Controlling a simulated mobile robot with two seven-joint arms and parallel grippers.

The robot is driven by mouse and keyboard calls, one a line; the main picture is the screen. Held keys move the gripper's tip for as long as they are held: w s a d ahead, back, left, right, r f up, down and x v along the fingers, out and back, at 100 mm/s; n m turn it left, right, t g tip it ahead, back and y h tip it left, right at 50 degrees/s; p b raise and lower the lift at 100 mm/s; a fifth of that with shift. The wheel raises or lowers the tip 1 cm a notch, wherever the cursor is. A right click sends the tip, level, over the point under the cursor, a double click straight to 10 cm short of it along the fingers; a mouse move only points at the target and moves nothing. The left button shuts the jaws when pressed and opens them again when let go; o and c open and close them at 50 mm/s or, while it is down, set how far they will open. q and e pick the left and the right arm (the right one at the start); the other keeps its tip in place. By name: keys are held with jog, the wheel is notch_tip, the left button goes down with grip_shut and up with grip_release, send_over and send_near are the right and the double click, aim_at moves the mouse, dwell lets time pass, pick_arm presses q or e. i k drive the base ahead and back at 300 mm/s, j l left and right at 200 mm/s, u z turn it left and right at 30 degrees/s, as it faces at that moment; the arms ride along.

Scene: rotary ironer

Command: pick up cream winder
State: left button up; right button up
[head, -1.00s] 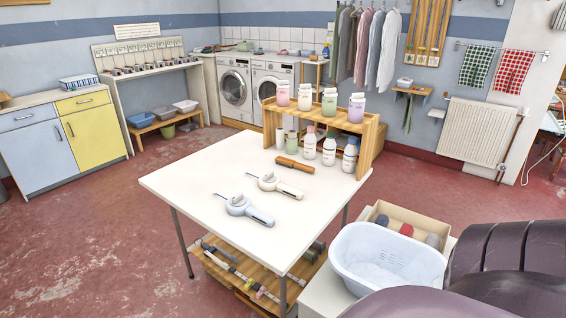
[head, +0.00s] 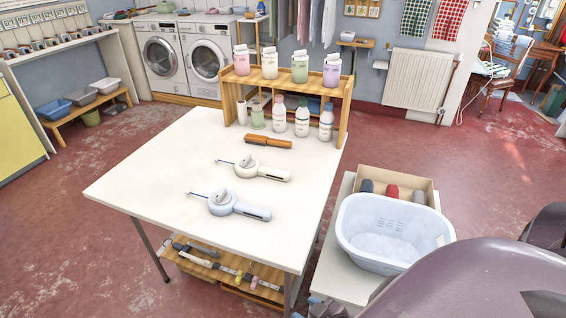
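The cream winder (head: 262,170) lies on the white table (head: 145,165), with its round body to the left, a thin hook pointing left and its handle pointing right. A similar pale blue winder (head: 228,203) lies nearer to me, apart from it. A brown-handled brush or comb (head: 264,140) lies just behind the cream winder. Neither of my grippers is in view. Only dark purple links of my arm show at the lower right, well away from the winders.
A wooden rack (head: 232,105) with several bottles stands at the table's back edge. A pale blue basin (head: 362,240) and a box with rolls (head: 425,185) sit on a lower white stand to the right. The table's left part is clear.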

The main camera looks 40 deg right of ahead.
aim_at(257, 170)
jog(key=i+j+z, duration=0.15)
jog(key=i+z, duration=0.15)
jog(key=z, duration=0.15)
jog(key=i+j+z, duration=0.2)
jog(key=z, duration=0.2)
jog(key=i+j+z, duration=0.2)
jog(key=j+z, duration=0.25)
jog(key=i+j+z, duration=0.15)
jog(key=j+z, duration=0.25)
jog(key=l, duration=0.1)
